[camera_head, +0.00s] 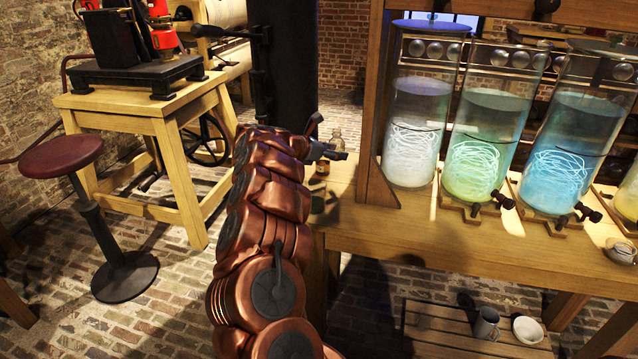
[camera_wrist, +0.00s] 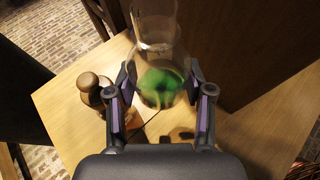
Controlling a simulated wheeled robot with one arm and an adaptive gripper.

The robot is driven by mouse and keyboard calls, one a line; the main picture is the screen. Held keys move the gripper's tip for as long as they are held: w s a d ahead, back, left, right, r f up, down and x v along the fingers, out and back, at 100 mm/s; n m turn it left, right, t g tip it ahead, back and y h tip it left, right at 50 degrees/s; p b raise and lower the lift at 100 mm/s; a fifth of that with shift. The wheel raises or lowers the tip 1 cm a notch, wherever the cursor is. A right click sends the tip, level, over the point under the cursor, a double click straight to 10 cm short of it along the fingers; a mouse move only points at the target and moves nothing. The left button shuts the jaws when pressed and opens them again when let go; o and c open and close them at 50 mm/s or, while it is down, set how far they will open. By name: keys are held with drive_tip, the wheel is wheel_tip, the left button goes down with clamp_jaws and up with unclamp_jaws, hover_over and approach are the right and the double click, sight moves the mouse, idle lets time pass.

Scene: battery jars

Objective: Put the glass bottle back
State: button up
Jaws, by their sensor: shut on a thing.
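A clear glass bottle (camera_wrist: 158,45) with green contents stands between my gripper's fingers in the wrist view. My gripper (camera_wrist: 160,82) is shut on its lower part, one finger on each side. In the head view my gripper (camera_head: 333,153) is small, at the left end of the wooden bench (camera_head: 440,238). A small glass bottle top (camera_head: 336,136) shows just beyond it there. I cannot tell whether the bottle's base touches the bench top.
A small corked bottle (camera_wrist: 88,84) stands close to my left finger in the wrist view. A dark wooden upright (camera_wrist: 245,45) rises to the right. Large glowing glass jars (camera_head: 410,130) stand right along the bench. A stool (camera_head: 62,157) and a wooden table (camera_head: 150,110) are at left.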

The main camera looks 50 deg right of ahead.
sight(339, 183)
drive_tip(key=shift+s+d+r+m, duration=0.3)
drive_tip(key=shift+s+d, duration=0.2)
drive_tip(key=shift+f+b, duration=0.3)
drive_tip(key=shift+f, duration=4.55)
drive_tip(key=shift+f, duration=0.15)
drive_tip(key=o, duration=1)
drive_tip(key=shift+g+b, duration=0.3)
drive_tip(key=shift+c, duration=0.2)
